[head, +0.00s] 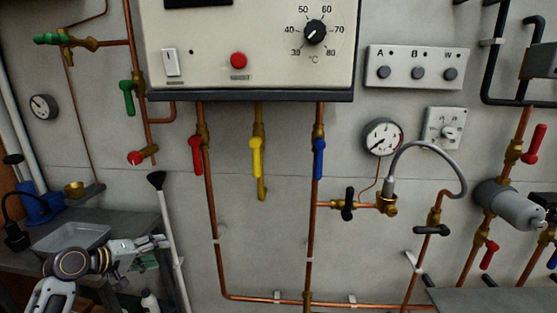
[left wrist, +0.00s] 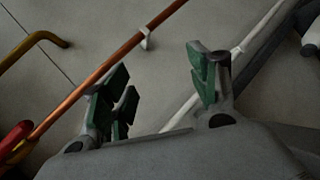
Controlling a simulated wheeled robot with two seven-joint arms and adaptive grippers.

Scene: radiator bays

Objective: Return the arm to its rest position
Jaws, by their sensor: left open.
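My left arm comes in at the lower left of the head view. Its gripper (head: 160,250) points right, in front of the grey wall below the boiler panel. In the left wrist view the two green-padded fingers of the left gripper (left wrist: 160,85) stand wide apart with nothing between them. Bare wall and a copper pipe (left wrist: 110,67) show behind the fingers. The gripper appears clear of the valves and pipes, though its exact depth is hard to tell. My right gripper is in neither view.
The boiler panel (head: 200,45) is above. Red (head: 196,155), yellow (head: 256,158) and blue (head: 319,160) valve handles hang beneath it. A bench with a grey tray (head: 72,237) lies at the left, and a pale pole (head: 170,235) leans close to the gripper.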

